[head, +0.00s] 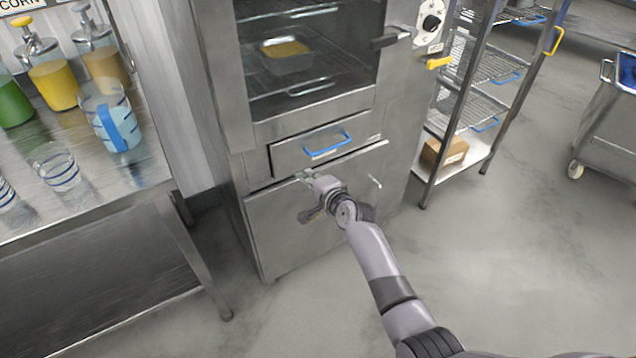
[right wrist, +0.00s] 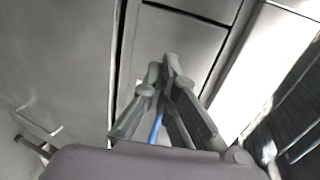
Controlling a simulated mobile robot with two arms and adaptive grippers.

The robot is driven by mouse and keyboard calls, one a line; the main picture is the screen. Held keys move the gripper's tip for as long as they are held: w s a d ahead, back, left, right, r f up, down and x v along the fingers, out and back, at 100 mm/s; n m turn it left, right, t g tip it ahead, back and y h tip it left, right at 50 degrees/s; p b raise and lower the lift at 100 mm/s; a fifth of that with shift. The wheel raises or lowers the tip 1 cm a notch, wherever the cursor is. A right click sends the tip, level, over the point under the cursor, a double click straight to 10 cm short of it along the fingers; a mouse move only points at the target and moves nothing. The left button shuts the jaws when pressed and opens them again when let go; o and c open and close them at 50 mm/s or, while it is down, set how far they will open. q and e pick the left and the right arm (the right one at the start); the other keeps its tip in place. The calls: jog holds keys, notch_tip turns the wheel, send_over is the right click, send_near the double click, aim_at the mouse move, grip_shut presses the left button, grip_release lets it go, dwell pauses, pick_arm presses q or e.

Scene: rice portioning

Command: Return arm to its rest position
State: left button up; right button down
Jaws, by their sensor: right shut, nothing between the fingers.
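My right gripper (head: 306,176) is in front of the steel oven cabinet (head: 222,110), just below the drawer with the blue handle (head: 327,145). In the right wrist view its fingers (right wrist: 168,68) come together at the tips, with nothing held between them. Behind them a strip of blue and the cabinet front show. I cannot tell whether the fingertips touch the cabinet. The arm reaches in from the bottom right of the head view. My left gripper does not show.
A metal tray of yellow food (head: 286,66) sits inside the oven. A steel table (head: 100,190) at left holds sauce bottles, a pitcher (head: 117,125) and glasses. A wire rack (head: 480,70) and a wheeled cart (head: 608,120) stand at right. The floor at front right is clear.

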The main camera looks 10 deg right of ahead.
jog(key=v, duration=0.6)
jog(key=s+d+f+n+g+h, duration=0.1)
jog(key=s+d+f+n+g, duration=0.1)
jog(key=s+f, duration=0.7)
jog(key=s+d+f+n+g+h, duration=0.1)
jog(key=s+f+n+g, duration=0.3)
jog(key=f, duration=0.8)
jog(key=s+d+f+n+h, duration=0.1)
jog(key=s+d+f, duration=0.1)
jog(key=s+f, duration=0.75)
jog(key=s+d+f+n+g, duration=0.2)
jog(key=s+f, duration=0.3)
jog(key=s, duration=0.6)
jog(key=s+d+f+n+g+h, duration=0.1)
jog(key=s+f+n, duration=0.3)
jog(key=s, duration=0.8)
jog(key=s+d+f+n+g+h, duration=0.1)
jog(key=s+d+f+n+g, duration=0.2)
jog(key=s, duration=0.9)
notch_tip(320, 180, down, 4)
jog(key=shift+d+r+n+g, duration=0.15)
jog(key=shift+d+n+g, duration=0.15)
jog(key=shift+d, duration=0.2)
